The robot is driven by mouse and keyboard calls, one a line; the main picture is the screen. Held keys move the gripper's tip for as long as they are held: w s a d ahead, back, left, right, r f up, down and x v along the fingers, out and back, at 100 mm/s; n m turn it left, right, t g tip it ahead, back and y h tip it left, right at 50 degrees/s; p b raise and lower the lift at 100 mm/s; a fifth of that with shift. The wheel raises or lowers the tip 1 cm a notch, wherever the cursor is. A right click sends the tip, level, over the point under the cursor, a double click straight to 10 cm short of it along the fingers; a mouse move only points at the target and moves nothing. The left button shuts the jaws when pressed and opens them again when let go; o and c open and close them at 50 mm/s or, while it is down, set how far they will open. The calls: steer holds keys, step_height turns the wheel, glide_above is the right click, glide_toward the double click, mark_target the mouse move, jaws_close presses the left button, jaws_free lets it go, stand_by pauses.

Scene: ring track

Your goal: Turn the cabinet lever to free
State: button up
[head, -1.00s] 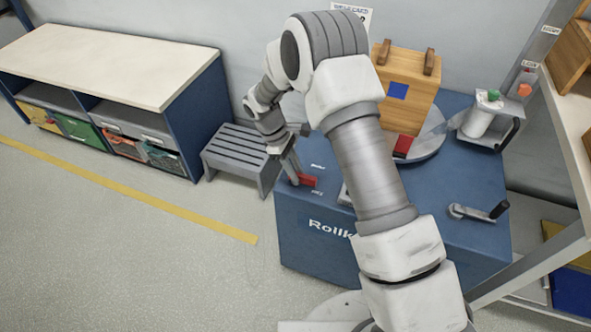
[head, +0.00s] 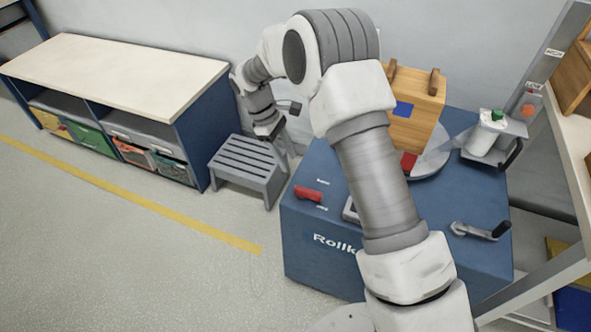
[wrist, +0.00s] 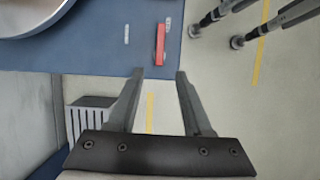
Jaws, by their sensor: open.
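The blue cabinet (head: 318,222) stands in front of me, with part of its top hidden behind my arm. Its red lever (head: 308,193) lies on the top near the left edge, between two small white labels too small to read. In the wrist view the red lever (wrist: 160,45) lies beyond my fingertips, apart from them, with a white label to its left and another to its right. My gripper (wrist: 159,73) is open and empty, its fingers beside the cabinet's edge. In the head view my gripper (head: 270,128) is up and left of the lever, above the grey step stool.
The grey slatted step stool (head: 247,168) stands left of the cabinet. A wooden box (head: 420,110) stands on a round turntable on the cabinet. A crank (head: 480,230) and a white canister (head: 487,135) are on its right. A low shelf bench (head: 115,70) stands far left.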

steer(key=v, duration=0.6)
steer(key=shift+p, duration=0.45)
steer(key=shift+r, duration=0.1)
steer(key=s+d+r+m+t+y, duration=0.1)
steer(key=s+d+r+m, duration=0.1)
steer(key=s+d+r, duration=0.3)
steer(key=s+d+r+m+t+y, duration=0.1)
steer(key=d+r+m, duration=0.15)
steer(key=r, duration=0.45)
steer(key=s+d+r+m+t+y, duration=0.1)
steer(key=s+d+r+m, duration=0.15)
steer(key=d+r, duration=0.3)
steer(key=s+d+r+m+t+y, duration=0.15)
steer(key=s+d+m, duration=0.25)
steer(key=s, duration=0.5)
steer(key=s+d+r+m+t, duration=0.2)
steer(key=s+d+m+t, duration=0.15)
steer(key=s, duration=0.65)
step_height(320, 180, up, 12)
steer(key=p, duration=1.2)
steer(key=shift+w+d+r+n+g+p, duration=0.2)
steer(key=shift+w+r+n+g+p, duration=0.1)
steer(key=shift+n+g, duration=0.1)
